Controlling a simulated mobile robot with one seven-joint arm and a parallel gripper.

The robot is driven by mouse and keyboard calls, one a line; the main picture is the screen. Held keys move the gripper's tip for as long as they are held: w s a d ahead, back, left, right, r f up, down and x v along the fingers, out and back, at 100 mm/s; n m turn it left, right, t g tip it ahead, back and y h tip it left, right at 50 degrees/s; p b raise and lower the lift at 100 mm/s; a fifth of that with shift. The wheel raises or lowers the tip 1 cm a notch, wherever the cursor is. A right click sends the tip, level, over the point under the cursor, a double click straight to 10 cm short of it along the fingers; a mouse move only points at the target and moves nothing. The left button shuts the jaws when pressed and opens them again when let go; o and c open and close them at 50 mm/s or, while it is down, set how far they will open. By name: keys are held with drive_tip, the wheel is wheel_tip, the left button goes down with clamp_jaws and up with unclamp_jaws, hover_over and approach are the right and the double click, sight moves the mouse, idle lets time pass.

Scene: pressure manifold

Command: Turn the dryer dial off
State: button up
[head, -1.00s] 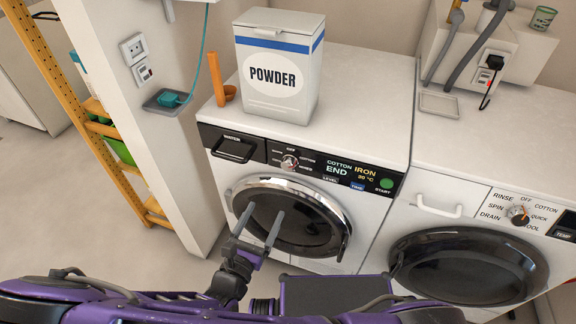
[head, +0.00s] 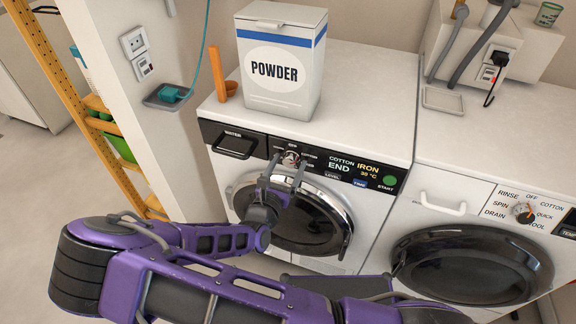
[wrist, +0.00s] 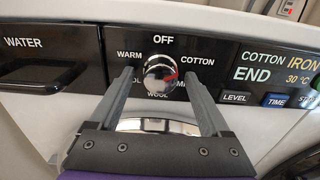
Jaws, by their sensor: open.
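The dryer is the left white machine (head: 370,110), with a black panel reading "COTTON END". Its silver dial (head: 290,158) sits left of the display and also shows in the wrist view (wrist: 160,72). OFF is printed straight above the dial, WARM at upper left and COTTON at upper right. A red mark on the dial shows on its right side, away from OFF; its exact setting is hard to tell. My gripper (head: 288,170) is open in front of the dial. In the wrist view its fingers stand left and right of the dial, with nothing held; contact cannot be told.
A POWDER box (head: 280,70) and an orange scoop (head: 225,85) stand on the dryer. The WATER drawer (head: 235,145) is left of the dial. The round door (head: 310,225) lies below. A second machine (head: 480,200) with its own dial stands at right.

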clamp_jaws()
idle(0.4)
drive_tip(key=shift+r+p, duration=0.1)
drive_tip(key=shift+p, duration=0.3)
drive_tip(key=shift+d+r+n+p, duration=0.1)
drive_tip(key=shift+n+p, duration=0.95)
drive_tip(key=shift+n, duration=0.05)
drive_tip(key=n+p, duration=0.2)
drive_tip(key=shift+n, duration=0.3)
drive_tip(key=n+p, duration=0.2)
drive_tip(key=n, duration=0.1)
drive_tip(key=shift+n, duration=0.3)
drive_tip(key=shift+f+n+p, duration=0.2)
drive_tip(key=shift+n+p, duration=0.4)
drive_tip(key=shift+n, duration=1.1)
